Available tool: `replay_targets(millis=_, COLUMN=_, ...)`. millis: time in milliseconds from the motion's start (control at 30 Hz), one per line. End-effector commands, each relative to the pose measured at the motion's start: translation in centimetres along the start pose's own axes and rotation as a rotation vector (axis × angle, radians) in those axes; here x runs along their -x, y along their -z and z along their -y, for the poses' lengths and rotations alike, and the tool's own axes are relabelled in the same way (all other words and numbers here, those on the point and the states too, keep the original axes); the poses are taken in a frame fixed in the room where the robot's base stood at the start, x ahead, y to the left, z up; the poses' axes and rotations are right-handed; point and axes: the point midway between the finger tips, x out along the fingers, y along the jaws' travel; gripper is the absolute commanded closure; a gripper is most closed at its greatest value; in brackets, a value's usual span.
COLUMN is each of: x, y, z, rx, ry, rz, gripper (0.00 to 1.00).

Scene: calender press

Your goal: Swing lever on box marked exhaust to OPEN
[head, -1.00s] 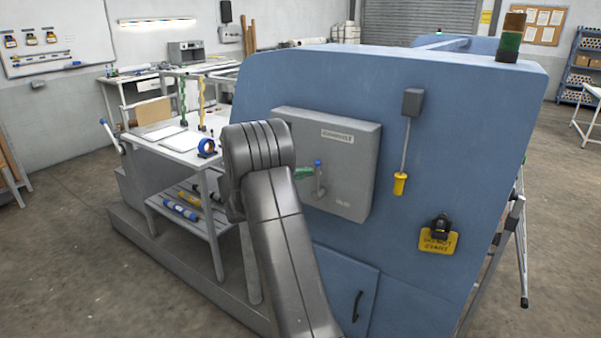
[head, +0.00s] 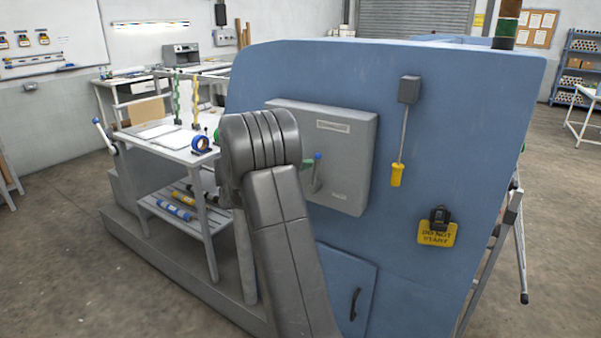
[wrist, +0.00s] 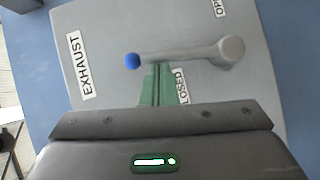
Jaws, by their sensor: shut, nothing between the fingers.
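The grey box marked EXHAUST (wrist: 82,66) fills most of the wrist view. In the head view the box (head: 353,150) is mounted on the blue machine side. Its grey lever (wrist: 185,54) has a round hub at the right and a blue knob (wrist: 132,61) at the left in the wrist view. In the head view the lever (head: 317,172) stands about upright, knob on top. A CLOSED label (wrist: 182,88) is partly covered; an OPEN label (wrist: 220,8) is cut off at the top. My gripper (wrist: 157,68) is shut and empty, its green fingertips beside the lever near the knob. I cannot tell whether they touch.
A yellow DO NOT START tag (head: 437,233) is lower right. A workbench (head: 170,150) with several items stands left. Open floor lies left and right.

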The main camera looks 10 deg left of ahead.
Motion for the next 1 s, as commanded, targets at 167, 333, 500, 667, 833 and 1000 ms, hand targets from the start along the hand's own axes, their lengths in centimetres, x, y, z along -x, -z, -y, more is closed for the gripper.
replay_targets(millis=167, x=-0.8, y=-1.2, z=0.5, rx=-0.125, ry=0.08, rz=0.0, gripper=1.0)
replay_targets(millis=333, x=-1.6, y=-2.3, z=0.2, rx=-0.254, ry=0.165, rz=0.0, gripper=1.0)
replay_targets(millis=500, x=-2.3, y=-3.5, z=0.2, rx=-0.388, ry=0.255, rz=0.0, gripper=1.0)
replay_targets(millis=667, x=-3.1, y=-4.5, z=0.4, rx=-0.514, ry=0.34, rz=0.0, gripper=1.0)
replay_targets(millis=833, x=-3.8, y=-5.6, z=0.8, rx=-0.648, ry=0.429, rz=-0.001, gripper=1.0)
replay_targets(millis=1000, x=-4.4, y=-6.6, z=1.3, rx=-0.773, ry=0.513, rz=0.0, gripper=1.0)
